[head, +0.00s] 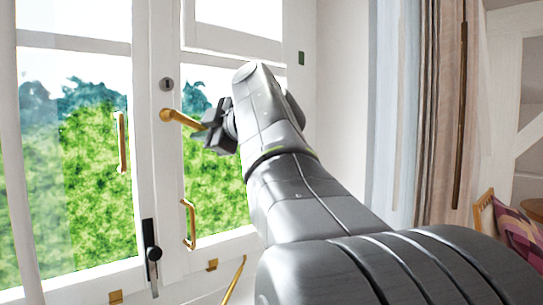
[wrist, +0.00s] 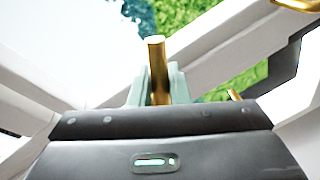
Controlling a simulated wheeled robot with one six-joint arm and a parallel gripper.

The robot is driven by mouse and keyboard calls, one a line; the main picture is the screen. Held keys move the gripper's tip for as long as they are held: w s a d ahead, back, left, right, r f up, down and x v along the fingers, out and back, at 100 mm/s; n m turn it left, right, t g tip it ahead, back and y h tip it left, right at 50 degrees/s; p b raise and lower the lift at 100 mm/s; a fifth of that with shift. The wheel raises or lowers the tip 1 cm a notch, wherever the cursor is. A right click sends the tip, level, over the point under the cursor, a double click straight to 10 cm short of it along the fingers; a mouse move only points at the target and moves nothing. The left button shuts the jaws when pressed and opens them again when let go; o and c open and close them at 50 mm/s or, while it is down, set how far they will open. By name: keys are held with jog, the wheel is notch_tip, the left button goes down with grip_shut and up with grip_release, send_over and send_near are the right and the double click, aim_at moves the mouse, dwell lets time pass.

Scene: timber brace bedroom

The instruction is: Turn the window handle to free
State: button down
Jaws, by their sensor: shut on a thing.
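The window handle (head: 178,116) is a brass lever on the white frame between the two window panes in the head view. It points right and slightly down from its round pivot. My gripper (head: 206,134) is shut on the lever's free end, coming from the right. In the wrist view the brass end of the handle (wrist: 156,56) stands up between the two pale green finger pads of my gripper (wrist: 158,88). The fingers hide part of the lever in the head view.
Brass pulls sit on the left sash (head: 122,142) and right sash (head: 189,224). A black handle (head: 150,256) is lower on the frame, and a keyhole plate (head: 167,84) is above the lever. A curtain (head: 395,110) hangs at right, with a chair (head: 485,212) beyond it.

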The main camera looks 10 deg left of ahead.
jog(key=shift+w+d+r+n+h+b, duration=0.1)
jog(key=shift+w+r+n+h+b, duration=0.1)
jog(key=shift+r+n+b, duration=0.25)
jog(key=shift+w+d+r+n+h+b, duration=0.15)
jog(key=shift+r+n+h, duration=0.1)
jog(key=shift+n, duration=0.4)
jog(key=shift+r+n+t+h+b, duration=0.3)
jog(key=shift+r+n+t+h, duration=0.1)
jog(key=shift+r+n, duration=0.7)
jog(key=c, duration=1.4)
grip_release()
jog(key=shift+f, duration=0.1)
jog(key=b+v, duration=0.1)
jog(key=v, duration=1.2)
jog(key=shift+s+d, duration=0.2)
jog(key=shift+d, duration=0.15)
jog(key=p+x, duration=0.1)
jog(key=x, duration=1.2)
jog(key=shift+w+a, duration=0.15)
jog(key=shift+a, duration=0.25)
